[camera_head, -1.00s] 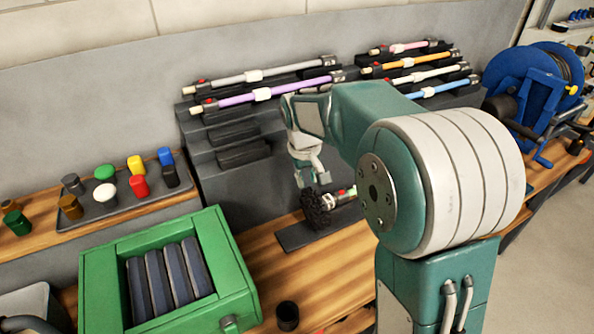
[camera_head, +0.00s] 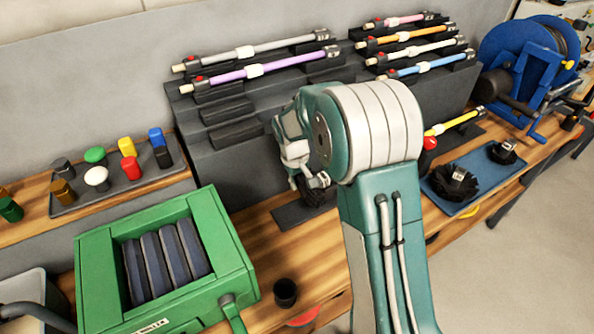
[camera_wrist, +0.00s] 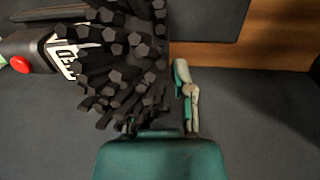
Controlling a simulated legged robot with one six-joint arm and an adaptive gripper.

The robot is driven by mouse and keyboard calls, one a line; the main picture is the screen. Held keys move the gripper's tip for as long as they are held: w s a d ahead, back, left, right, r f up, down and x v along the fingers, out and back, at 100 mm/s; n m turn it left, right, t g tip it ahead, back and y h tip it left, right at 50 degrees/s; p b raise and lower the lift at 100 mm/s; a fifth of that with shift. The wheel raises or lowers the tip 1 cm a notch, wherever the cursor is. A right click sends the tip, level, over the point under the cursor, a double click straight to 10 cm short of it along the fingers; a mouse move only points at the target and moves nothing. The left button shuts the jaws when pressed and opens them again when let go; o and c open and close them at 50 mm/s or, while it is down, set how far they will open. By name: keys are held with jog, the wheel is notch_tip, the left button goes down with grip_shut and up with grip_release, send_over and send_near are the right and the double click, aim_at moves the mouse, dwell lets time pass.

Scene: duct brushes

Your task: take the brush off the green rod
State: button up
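The brush (camera_wrist: 120,60) is black and bristly, with a white-lettered collar at its left end in the wrist view. A red button (camera_wrist: 20,64) sits on the dark socket left of it, and a sliver of the green rod (camera_wrist: 3,60) shows at the left edge. My gripper (camera_wrist: 158,95) is at the brush. Its right finger stands just beside the right edge of the bristles, apart from the other finger, whose tip the bristles hide. In the head view my gripper (camera_head: 312,182) is low over the bench, and my arm hides the rod and most of the brush.
A stepped rack (camera_head: 215,150) with several coloured rods stands behind. A green box (camera_head: 95,275) and black cup (camera_head: 285,292) are at the front. A blue tray (camera_head: 470,205) with two black brushes, a yellow rod (camera_head: 455,123) and a blue reel (camera_head: 520,70) are at right.

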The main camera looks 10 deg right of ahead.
jog(key=shift+f, duration=0.5)
grip_shut()
jog(key=shift+a, duration=0.1)
jog(key=shift+s+a, duration=0.25)
jog(key=shift+a, duration=0.5)
jog(key=shift+s+a, duration=0.25)
jog(key=shift+a, duration=0.5)
jog(key=shift+s+a, duration=0.25)
jog(key=shift+a, duration=0.5)
notch_tip(320, 180, up, 8)
jog(key=a, duration=0.1)
jog(key=shift+s+a, duration=0.2)
jog(key=shift+s, duration=0.05)
